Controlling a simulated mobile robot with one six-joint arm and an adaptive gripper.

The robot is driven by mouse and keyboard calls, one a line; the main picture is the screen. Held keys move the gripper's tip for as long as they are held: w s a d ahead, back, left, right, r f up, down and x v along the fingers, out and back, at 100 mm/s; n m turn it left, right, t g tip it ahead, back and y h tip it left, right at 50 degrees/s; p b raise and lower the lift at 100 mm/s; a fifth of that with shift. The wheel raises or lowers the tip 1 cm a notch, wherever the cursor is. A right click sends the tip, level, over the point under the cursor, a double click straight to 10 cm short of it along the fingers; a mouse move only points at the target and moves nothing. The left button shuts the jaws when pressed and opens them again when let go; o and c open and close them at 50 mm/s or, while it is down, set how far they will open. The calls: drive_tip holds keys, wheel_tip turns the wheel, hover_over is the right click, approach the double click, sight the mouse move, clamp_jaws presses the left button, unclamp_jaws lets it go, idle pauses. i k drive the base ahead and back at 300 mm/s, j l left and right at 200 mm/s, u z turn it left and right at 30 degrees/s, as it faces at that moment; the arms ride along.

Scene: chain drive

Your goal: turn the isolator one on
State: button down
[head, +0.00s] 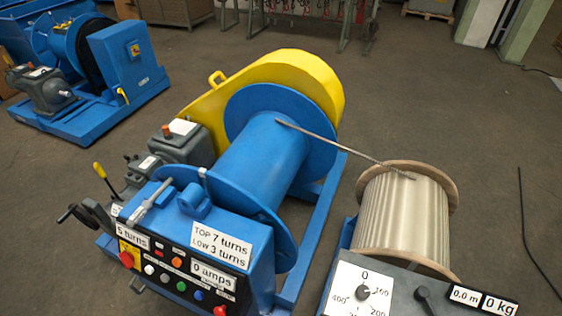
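A red rotary knob on a yellow plate (127,259), which looks like an isolator switch, sits at the left end of the black control panel on the blue winch (262,160). The knob's position is too small to read. Beside it on the panel are an orange-red lamp (177,262), a white button (149,270), a green button (181,286), a blue button (198,295) and a red button (220,310). Labels above read "5 turns" (133,237) and "0 amps" (213,275). My gripper is not in view.
A dark crank handle (77,213) and a yellow-tipped lever (101,172) stick out left of the panel. A rope runs to a wooden reel (410,215) at right, behind a grey dial panel (392,292). Another blue winch (92,75) stands back left. Floor between is clear.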

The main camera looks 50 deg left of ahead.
sight(128, 259)
drive_tip(key=u, duration=3.3)
drive_tip(key=i+u, duration=0.2)
drive_tip(key=i, duration=0.9)
